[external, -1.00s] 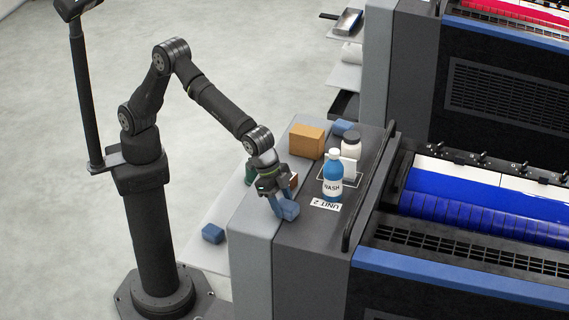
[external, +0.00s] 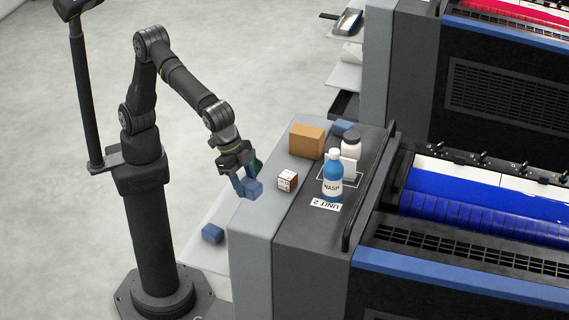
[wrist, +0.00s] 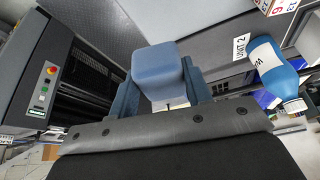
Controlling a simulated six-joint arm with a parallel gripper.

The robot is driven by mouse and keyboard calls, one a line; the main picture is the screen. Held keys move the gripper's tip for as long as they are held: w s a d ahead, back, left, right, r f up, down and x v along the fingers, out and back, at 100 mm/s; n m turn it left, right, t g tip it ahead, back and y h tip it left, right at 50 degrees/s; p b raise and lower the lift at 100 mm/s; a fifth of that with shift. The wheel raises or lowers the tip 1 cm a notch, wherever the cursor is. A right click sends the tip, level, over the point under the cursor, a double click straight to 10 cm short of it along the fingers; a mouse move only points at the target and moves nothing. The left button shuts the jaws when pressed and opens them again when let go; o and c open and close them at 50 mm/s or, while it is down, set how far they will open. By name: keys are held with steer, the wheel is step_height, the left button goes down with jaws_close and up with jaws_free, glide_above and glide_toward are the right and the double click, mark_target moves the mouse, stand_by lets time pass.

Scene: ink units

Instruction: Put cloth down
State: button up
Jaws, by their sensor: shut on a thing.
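My gripper (external: 244,185) is shut on a blue folded cloth (external: 252,188). It holds the cloth at the left edge of the grey top of the press unit (external: 262,215). In the wrist view the cloth (wrist: 158,66) sits between the blue fingertips. I cannot tell from these views whether the cloth touches the top. A second blue block, perhaps another cloth (external: 212,233), lies on the lower white ledge (external: 204,258) to the left. A third blue piece (external: 343,128) lies at the back, behind the white jar.
A blue wash bottle (external: 333,177), a white jar (external: 350,146), a brown box (external: 307,141) and a small printed box (external: 287,180) stand on the unit top. The front of the top is clear.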

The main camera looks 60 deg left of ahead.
mark_target(247, 186)
steer(key=shift+s+r, duration=0.35)
steer(key=shift+s, duration=0.15)
steer(key=shift+r, duration=0.25)
step_height(247, 186, up, 4)
steer(key=shift+r, duration=0.15)
steer(key=a+n, duration=0.2)
steer(key=a, duration=2.7)
step_height(247, 186, down, 27)
steer(key=shift+y, duration=0.4)
steer(key=w+f, duration=0.2)
steer(key=w, duration=0.1)
steer(key=w+f, duration=0.2)
steer(key=w, duration=0.2)
steer(key=w+a+f, duration=0.1)
steer(key=w+f, duration=0.2)
steer(key=shift+w, duration=0.4)
steer(key=shift+f, duration=2)
